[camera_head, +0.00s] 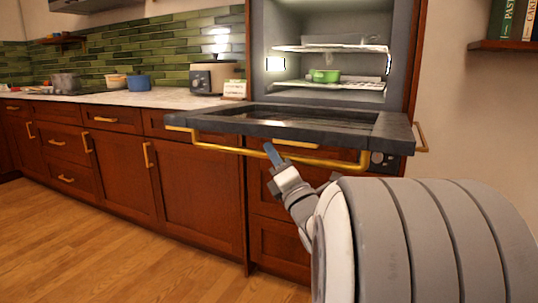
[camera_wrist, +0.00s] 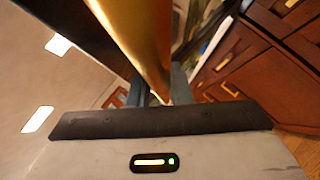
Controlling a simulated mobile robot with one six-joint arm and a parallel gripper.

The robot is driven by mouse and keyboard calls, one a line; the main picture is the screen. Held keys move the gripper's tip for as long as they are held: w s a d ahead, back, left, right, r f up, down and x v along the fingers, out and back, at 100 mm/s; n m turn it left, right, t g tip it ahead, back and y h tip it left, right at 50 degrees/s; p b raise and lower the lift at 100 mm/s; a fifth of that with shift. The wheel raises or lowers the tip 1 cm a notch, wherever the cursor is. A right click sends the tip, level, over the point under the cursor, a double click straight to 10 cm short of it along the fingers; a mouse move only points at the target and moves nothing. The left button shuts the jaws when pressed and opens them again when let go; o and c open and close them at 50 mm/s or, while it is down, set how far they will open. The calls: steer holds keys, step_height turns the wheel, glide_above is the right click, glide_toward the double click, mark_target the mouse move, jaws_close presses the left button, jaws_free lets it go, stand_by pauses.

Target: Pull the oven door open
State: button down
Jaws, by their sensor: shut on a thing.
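The oven door (camera_head: 398,132) is swung down and lies about level in front of the lit oven (camera_head: 398,45). Its long brass handle (camera_head: 345,162) runs along the front edge of the door. My gripper (camera_head: 273,151) is at the handle, left of its middle, reaching up from below. In the wrist view the brass handle (camera_wrist: 137,35) passes between the two fingers of my gripper (camera_wrist: 158,90), which are shut on it. The fingertips are partly hidden by the handle.
A green bowl (camera_head: 325,76) stands on a wire rack in the oven. Brown cabinets (camera_head: 195,190) and a counter with a toaster (camera_head: 213,77) run to the left. Books (camera_head: 515,20) stand on a shelf at upper right. The wood floor (camera_head: 110,245) at lower left is clear.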

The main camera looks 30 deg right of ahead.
steer(key=c, duration=1.6)
jaws_free()
steer(key=shift+w+a+f, duration=0.1)
steer(key=shift+w+f, duration=0.05)
steer(key=shift+o, duration=1.4)
steer(key=v, duration=0.8)
steer(key=shift+p, duration=0.45)
